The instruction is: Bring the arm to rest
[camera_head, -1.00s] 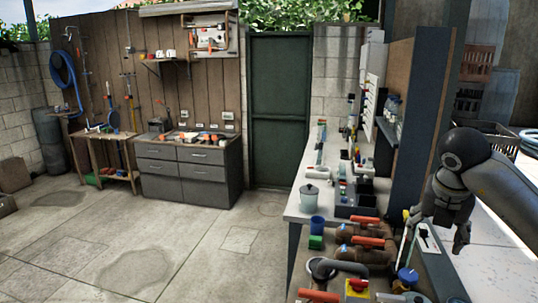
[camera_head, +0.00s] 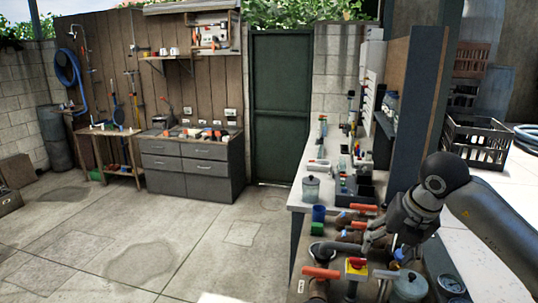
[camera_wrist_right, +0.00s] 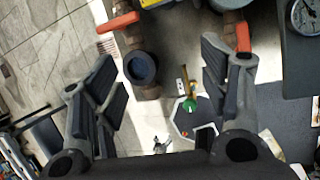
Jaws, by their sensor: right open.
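My right arm comes in from the right edge in the head view. My right gripper (camera_head: 376,240) hangs over the near end of the bench, above the pipework. In the right wrist view the gripper (camera_wrist_right: 158,62) has its two dark fingers spread wide with nothing held between them. A pipe with a dark round opening (camera_wrist_right: 141,67) shows beyond the gap. I cannot tell whether the fingers touch any pipe. My left gripper is not in view.
Pipes with red-orange valve handles (camera_head: 321,272) crowd the bench's near end. A lidded pot (camera_head: 310,188), blue cup (camera_head: 318,213) and green block (camera_head: 317,229) stand by its left edge. A black crate (camera_head: 477,142) is behind my arm. The floor at left is open.

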